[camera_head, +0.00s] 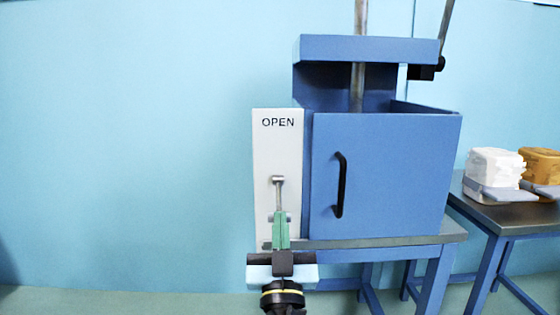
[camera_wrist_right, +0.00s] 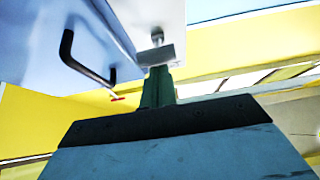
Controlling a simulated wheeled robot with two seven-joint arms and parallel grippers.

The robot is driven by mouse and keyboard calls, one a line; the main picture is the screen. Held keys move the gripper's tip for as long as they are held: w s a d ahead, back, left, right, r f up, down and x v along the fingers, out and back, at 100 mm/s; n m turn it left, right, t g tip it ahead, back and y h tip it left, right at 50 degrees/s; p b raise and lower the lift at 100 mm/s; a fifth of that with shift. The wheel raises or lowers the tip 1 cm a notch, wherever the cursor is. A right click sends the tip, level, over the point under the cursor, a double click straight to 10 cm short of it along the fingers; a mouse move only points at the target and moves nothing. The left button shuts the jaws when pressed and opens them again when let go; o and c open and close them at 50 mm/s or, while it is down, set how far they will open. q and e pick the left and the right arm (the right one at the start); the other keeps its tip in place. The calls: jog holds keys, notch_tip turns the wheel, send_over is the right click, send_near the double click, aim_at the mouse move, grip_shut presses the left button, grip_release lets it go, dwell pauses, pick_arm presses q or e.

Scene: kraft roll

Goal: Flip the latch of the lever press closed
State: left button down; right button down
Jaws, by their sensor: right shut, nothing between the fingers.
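The lever press is a blue box (camera_head: 385,175) with a black door handle (camera_head: 341,185). A white panel marked OPEN (camera_head: 265,150) stands at the left of its door. The metal latch (camera_head: 278,195) is on this panel, its rod upright below the word. My right gripper (camera_head: 281,216) is at the lower end of the latch, its green fingers shut with nothing between them. In the right wrist view, the latch's metal part (camera_wrist_right: 157,54) is right at the fingertips; I cannot tell if they touch. My left gripper is not in view.
The press stands on a blue-legged metal table (camera_head: 380,241). At right, another table (camera_head: 500,211) holds a white stack (camera_head: 494,165) and a tan stack (camera_head: 540,165). A metal lever (camera_head: 446,25) rises at the press's upper right. The wall area on the left is clear.

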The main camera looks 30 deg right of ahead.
jog(key=shift+w+d+f, duration=0.1)
jog(key=shift+f, duration=0.35)
jog(key=shift+w+d+f, duration=0.1)
jog(key=shift+f, duration=0.35)
notch_tip(320, 180, up, 3)
jog(key=s+a, duration=0.2)
jog(key=s, duration=0.1)
notch_tip(320, 180, down, 9)
jog(key=s+a, duration=0.1)
jog(key=s, duration=0.1)
jog(key=shift+s+a, duration=0.15)
jog(key=shift+a, duration=0.05)
